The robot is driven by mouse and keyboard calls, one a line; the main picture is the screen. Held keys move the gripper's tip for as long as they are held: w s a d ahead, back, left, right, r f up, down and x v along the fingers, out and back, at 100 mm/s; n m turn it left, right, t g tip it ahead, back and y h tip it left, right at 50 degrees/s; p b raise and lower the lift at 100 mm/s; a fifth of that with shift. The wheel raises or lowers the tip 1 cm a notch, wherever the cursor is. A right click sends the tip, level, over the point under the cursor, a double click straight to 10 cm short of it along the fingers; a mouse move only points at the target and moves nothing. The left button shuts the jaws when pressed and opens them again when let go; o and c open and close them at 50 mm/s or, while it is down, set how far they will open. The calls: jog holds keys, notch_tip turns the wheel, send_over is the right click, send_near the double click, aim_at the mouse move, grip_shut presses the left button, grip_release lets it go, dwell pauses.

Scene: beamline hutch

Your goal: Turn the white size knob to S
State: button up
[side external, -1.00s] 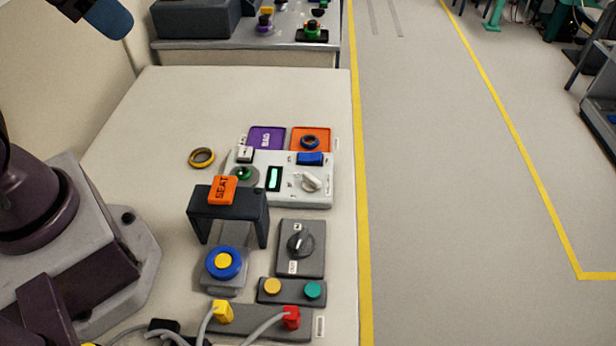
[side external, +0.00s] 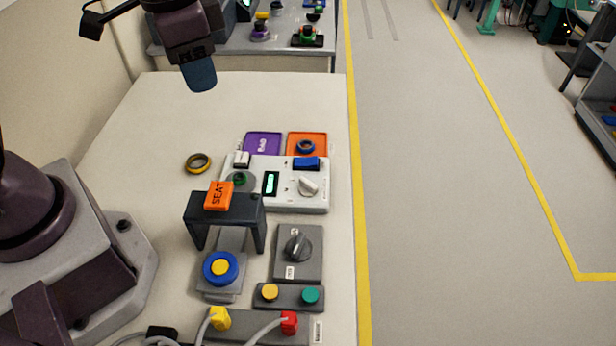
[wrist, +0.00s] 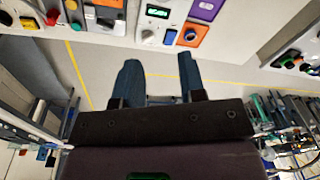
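The white knob (side external: 308,186) sits on the right front part of a pale control panel (side external: 318,204) in the side view. It has a raised grip set at a slant; the marks around it are too small to read. In the wrist view the white knob (wrist: 148,36) shows near the top, on the panel's edge. My gripper (side external: 200,80) is high above the back left of the table, well apart from the knob. In the wrist view my gripper (wrist: 158,62) has its two blue fingers spread, with nothing between them.
A lit display (side external: 271,183), a blue rocker (side external: 306,163) and a green round control (side external: 239,179) share the panel. A dark bridge (side external: 224,206) with an orange SEAT block (side external: 218,195) stands in front. The table's back left is clear.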

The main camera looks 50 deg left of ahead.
aim_at(308, 182)
jog(key=w+d+f+m+g, duration=0.1)
jog(key=w+d+f+m, duration=0.7)
jog(key=w+f+m, duration=0.4)
jog(key=shift+m, duration=0.5)
notch_tip(308, 182, down, 12)
jog(key=shift+s+d+f, duration=0.1)
jog(key=shift+d, duration=0.05)
grip_shut()
